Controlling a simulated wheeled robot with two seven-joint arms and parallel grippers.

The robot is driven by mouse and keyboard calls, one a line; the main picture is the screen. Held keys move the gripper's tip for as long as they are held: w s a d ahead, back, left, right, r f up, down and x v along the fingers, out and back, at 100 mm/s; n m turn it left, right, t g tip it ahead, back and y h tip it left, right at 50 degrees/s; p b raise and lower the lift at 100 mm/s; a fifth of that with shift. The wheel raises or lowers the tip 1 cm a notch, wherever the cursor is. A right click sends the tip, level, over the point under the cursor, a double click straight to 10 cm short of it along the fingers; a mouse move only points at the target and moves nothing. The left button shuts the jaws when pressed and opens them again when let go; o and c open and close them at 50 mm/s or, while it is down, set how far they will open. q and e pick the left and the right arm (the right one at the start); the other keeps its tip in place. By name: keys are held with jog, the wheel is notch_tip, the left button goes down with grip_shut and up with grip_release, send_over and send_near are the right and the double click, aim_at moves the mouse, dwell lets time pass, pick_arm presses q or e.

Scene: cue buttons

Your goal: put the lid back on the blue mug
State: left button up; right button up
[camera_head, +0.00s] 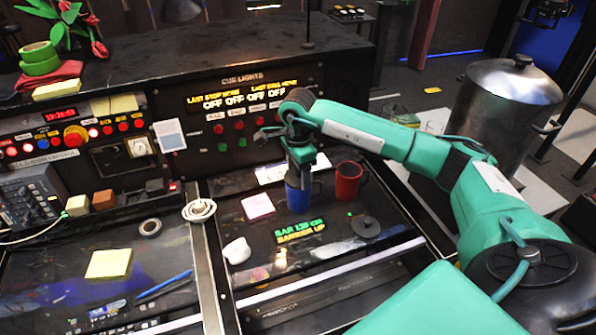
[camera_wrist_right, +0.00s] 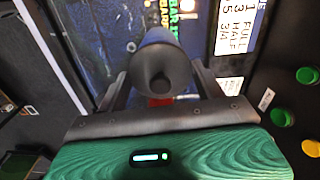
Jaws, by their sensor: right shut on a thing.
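The blue mug (camera_head: 298,198) stands upright on the dark desk panel, its handle to the right; its blue side also shows in the right wrist view (camera_wrist_right: 157,37). My right gripper (camera_head: 300,176) points down directly above its mouth. In the right wrist view, my right gripper (camera_wrist_right: 160,88) is shut on a dark grey round lid (camera_wrist_right: 160,66) with a knob. The lid lies over the blue mug's mouth; I cannot tell if it touches the rim. Another dark lid (camera_head: 366,228) lies on the desk. My left gripper is not in view.
A red mug (camera_head: 347,184) stands close right of the blue mug. A pink note pad (camera_head: 257,206), a white object (camera_head: 237,251) and a cable coil (camera_head: 199,210) lie to the left. The cue light panel (camera_head: 235,110) rises behind. A large metal pot (camera_head: 505,100) stands at the right.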

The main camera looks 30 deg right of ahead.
dwell(0.8)
jog(key=o, duration=1.2)
jog(key=shift+c, duration=0.2)
jog(key=shift+r+p, duration=1.35)
jog(key=shift+r, duration=2.15)
grip_shut()
